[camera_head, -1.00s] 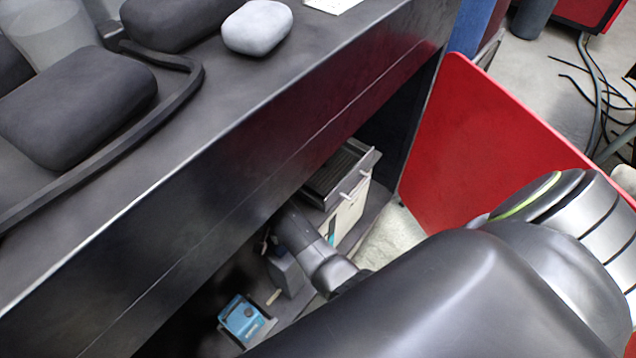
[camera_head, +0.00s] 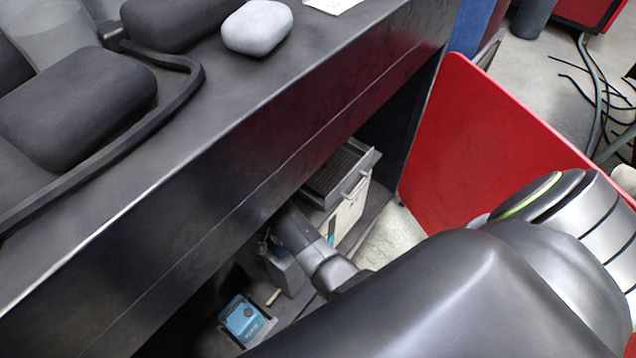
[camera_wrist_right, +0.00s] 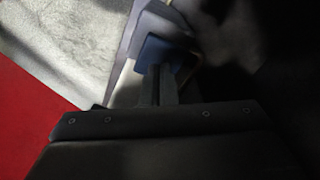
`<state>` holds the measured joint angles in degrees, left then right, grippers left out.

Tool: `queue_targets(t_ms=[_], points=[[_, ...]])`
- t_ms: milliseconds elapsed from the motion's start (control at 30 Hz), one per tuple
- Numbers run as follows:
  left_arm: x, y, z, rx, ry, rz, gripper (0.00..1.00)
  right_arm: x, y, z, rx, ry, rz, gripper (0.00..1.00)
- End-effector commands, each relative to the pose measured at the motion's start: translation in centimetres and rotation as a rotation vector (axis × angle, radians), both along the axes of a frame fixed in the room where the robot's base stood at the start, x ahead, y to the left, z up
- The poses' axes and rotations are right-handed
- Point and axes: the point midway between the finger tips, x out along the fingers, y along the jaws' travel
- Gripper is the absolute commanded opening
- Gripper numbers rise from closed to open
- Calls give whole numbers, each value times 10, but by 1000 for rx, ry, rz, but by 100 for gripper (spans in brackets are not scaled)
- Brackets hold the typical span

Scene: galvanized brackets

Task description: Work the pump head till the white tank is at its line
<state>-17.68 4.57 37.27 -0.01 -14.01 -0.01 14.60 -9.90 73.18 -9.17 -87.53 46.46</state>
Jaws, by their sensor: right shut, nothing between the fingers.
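An off-white box-shaped body (camera_head: 347,215) with a teal strip on its side stands on the low shelf under the counter; it may be the white tank. I see no level line on it. My right arm reaches under the counter, and my right gripper (camera_head: 287,222) is partly hidden by the counter edge. In the right wrist view the gripper (camera_wrist_right: 158,78) is shut and empty, its fingertips just below a dark blue block (camera_wrist_right: 165,50), possibly the pump head. I cannot tell whether they touch. My left gripper is not in view.
A grey box (camera_head: 284,273) and a blue box (camera_head: 241,320) sit on the shelf. A dark tray with a handle (camera_head: 337,172) lies above the off-white body. The counter front (camera_head: 200,215) overhangs my arm. A red panel (camera_head: 480,150) stands at right.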

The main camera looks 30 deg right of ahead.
Motion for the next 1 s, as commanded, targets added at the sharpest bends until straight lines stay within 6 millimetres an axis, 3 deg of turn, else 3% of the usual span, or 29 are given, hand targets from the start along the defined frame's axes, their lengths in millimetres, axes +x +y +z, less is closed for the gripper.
queue_targets(t_ms=[433, 1000], points=[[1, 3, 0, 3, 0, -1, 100, 0, 0, -1, 0, 0, 0, 0], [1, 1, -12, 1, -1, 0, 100, 0, 0, -24, 0, 1, 0, 0]])
